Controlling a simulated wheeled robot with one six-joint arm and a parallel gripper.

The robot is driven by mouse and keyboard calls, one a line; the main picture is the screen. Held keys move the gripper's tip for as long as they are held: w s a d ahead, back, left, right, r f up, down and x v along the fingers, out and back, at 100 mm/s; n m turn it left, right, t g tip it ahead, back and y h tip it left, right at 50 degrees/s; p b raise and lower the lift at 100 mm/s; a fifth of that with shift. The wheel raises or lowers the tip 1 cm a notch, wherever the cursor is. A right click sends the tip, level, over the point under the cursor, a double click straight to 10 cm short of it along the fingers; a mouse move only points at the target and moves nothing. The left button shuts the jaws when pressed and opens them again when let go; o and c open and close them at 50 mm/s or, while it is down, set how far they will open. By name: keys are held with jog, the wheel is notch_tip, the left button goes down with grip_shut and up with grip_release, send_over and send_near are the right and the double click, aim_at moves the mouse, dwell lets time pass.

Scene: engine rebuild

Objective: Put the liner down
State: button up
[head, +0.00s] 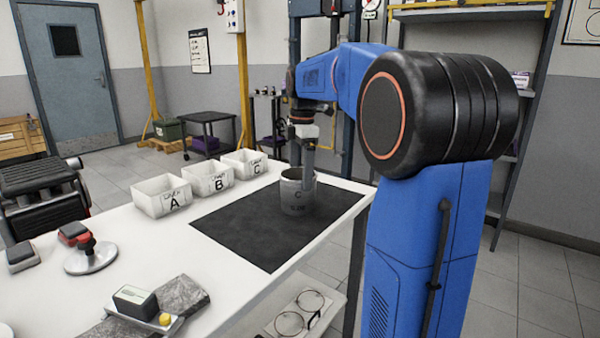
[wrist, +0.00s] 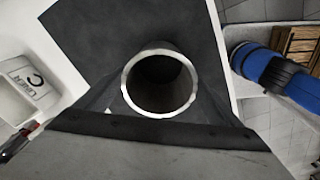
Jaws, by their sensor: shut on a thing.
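The liner (head: 297,196) is a grey open cylinder marked "C", upright at the black mat (head: 240,235) on the white table. In the wrist view its round rim (wrist: 136,98) and dark bore face the camera. My gripper (head: 308,160) reaches down from above and is shut on the liner's wall at the rim. In the wrist view a broad grey gripper part (wrist: 160,150) covers the bottom and hides where the fingers meet the liner. I cannot tell whether the liner's base touches the mat.
White bins A (head: 161,206), B (head: 210,188) and C (head: 245,169) stand in a row left of the mat. A round metal stand (head: 90,262) and a dark box on a tray (head: 134,300) sit nearer the front. The mat around the liner is clear.

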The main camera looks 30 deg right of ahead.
jog(key=shift+f, duration=0.1)
jog(key=o, duration=1.8)
jog(key=shift+o, duration=0.2)
notch_tip(320, 180, up, 12)
jog(key=shift+d, duration=0.2)
jog(key=shift+s, duration=0.15)
